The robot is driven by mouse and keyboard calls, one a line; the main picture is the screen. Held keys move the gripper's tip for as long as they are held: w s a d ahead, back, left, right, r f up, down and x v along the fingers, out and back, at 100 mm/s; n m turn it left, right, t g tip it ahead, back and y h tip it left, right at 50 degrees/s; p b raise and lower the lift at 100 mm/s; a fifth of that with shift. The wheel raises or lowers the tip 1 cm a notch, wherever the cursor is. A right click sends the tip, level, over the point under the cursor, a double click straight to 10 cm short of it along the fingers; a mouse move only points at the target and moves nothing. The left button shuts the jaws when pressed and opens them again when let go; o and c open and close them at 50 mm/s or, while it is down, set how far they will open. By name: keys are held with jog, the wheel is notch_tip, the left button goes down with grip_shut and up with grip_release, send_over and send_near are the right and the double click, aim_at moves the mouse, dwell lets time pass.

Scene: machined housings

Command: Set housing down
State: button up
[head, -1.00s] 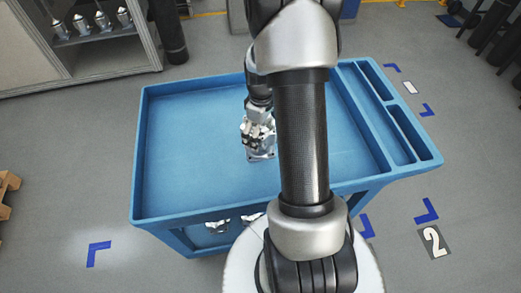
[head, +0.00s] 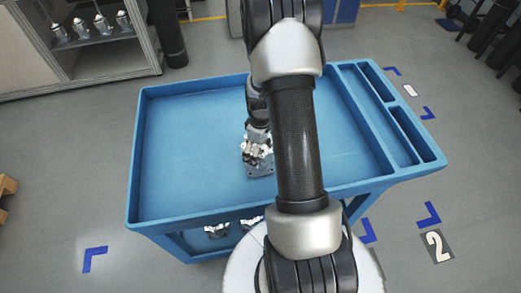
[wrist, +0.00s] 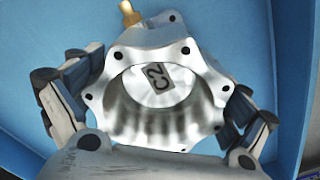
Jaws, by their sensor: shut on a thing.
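The housing (wrist: 128,120) is a silvery machined part with a scalloped, bolt-holed flange, a label reading "C2" inside its bore and a brass fitting at its top edge. My gripper (wrist: 155,115) is shut on it, with a finger on each side. In the head view my gripper (head: 257,150) is over the blue cart tray, and the housing's base plate (head: 261,171) shows just below the fingers. I cannot tell whether the base touches the tray floor. My arm hides part of the tray to the right.
The blue cart's top tray (head: 185,150) is otherwise bare, with wide free room on the left. Raised rims surround it, and narrow compartments (head: 408,128) run along its right side. More metal parts (head: 217,229) sit on the lower shelf. A cabinet with several housings (head: 100,24) stands at the upper left.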

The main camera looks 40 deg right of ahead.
jog(key=shift+f, duration=0.15)
jog(key=o, duration=1.5)
